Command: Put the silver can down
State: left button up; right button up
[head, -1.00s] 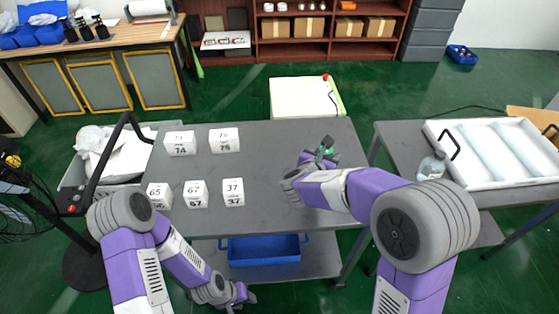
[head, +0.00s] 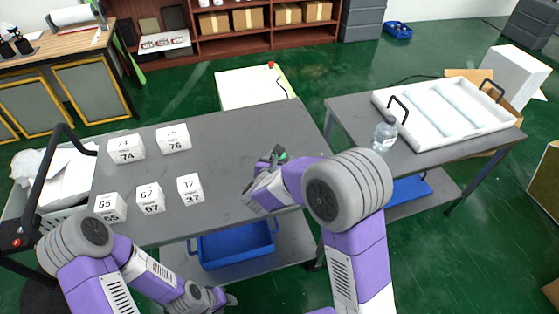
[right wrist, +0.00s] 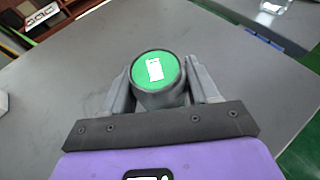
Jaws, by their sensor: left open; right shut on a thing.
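The silver can (right wrist: 160,98) has a green top with a white picture on it and a grey side. It sits upright between the two fingers of my right gripper (right wrist: 160,78), which is shut on it. In the head view my right gripper (head: 274,158) is over the right part of the grey table (head: 225,140), and only a little of the can's green top shows there. I cannot tell whether the can's base touches the table. My left gripper (head: 218,300) is open and empty, low in front of the table.
Several white numbered boxes stand on the left of the table, among them box 37 (head: 190,188) and box 76 (head: 173,139). A second table at the right holds a clear bottle (head: 385,134) and a white tray (head: 378,97). The grey table's middle is clear.

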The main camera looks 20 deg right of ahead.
jog(key=shift+f, duration=0.2)
jog(key=o, duration=1.2)
jog(key=shift+c, duration=0.2)
jog(key=shift+r, duration=0.15)
jog(key=shift+s+a+r, duration=0.2)
jog(key=shift+r, duration=0.05)
jog(key=p+v, duration=0.3)
jog(key=v, duration=0.8)
jog(key=shift+s, duration=0.25)
jog(key=shift+a+f, duration=0.1)
